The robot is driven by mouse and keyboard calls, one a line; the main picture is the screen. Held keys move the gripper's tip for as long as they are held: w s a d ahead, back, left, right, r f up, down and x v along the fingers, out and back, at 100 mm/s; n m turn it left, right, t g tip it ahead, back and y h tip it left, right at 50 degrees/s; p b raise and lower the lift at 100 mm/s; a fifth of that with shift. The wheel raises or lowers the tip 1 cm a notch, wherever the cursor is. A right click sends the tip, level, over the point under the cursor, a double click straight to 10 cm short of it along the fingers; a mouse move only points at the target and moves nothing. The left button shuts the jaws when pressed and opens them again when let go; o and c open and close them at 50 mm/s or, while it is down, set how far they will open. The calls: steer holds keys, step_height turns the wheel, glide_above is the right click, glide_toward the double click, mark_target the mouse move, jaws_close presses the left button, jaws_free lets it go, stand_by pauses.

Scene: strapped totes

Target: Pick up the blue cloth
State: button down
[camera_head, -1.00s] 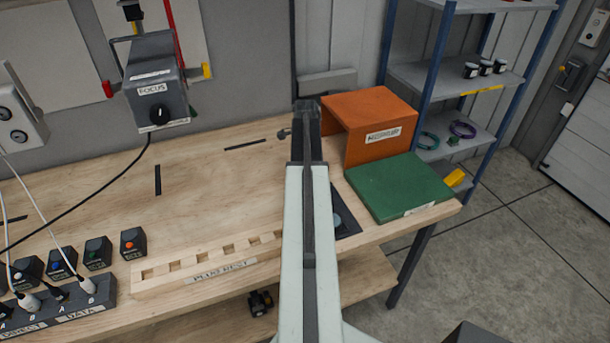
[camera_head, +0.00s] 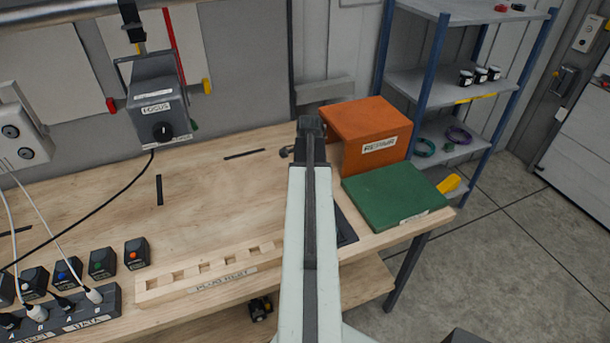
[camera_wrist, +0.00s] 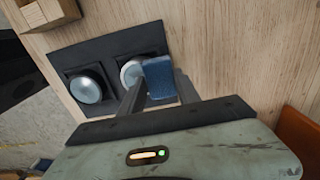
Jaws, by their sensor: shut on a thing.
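The blue cloth (camera_wrist: 160,78) shows in the wrist view as a small dark blue folded piece between my gripper's fingers. My gripper (camera_wrist: 156,88) is shut on it, above the wooden bench. Behind it lies a black plate (camera_wrist: 105,45) with two round silvery discs: the left disc (camera_wrist: 86,87) is in plain view, and the right disc (camera_wrist: 131,73) is partly covered by the cloth and a finger. Whether the cloth is clear of the plate I cannot tell. In the head view my arm hides the cloth, and only the dark end of my gripper (camera_head: 310,128) shows.
An orange box (camera_head: 372,132) and a green slab (camera_head: 396,195) sit just right of my arm. A notched wooden plug rest (camera_head: 210,270) lies to the left. A grey FOCUS device (camera_head: 155,100) hangs at the back left. The bench's middle is mostly clear.

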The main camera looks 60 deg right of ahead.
steer(key=s+a, duration=0.5)
steer(key=shift+s+a+r+p, duration=0.15)
steer(key=shift+a+r+p, duration=0.05)
steer(key=shift+r+p, duration=0.15)
steer(key=c, duration=1.5)
jaws_free()
steer(key=c, duration=0.5)
steer(key=shift+c, duration=0.2)
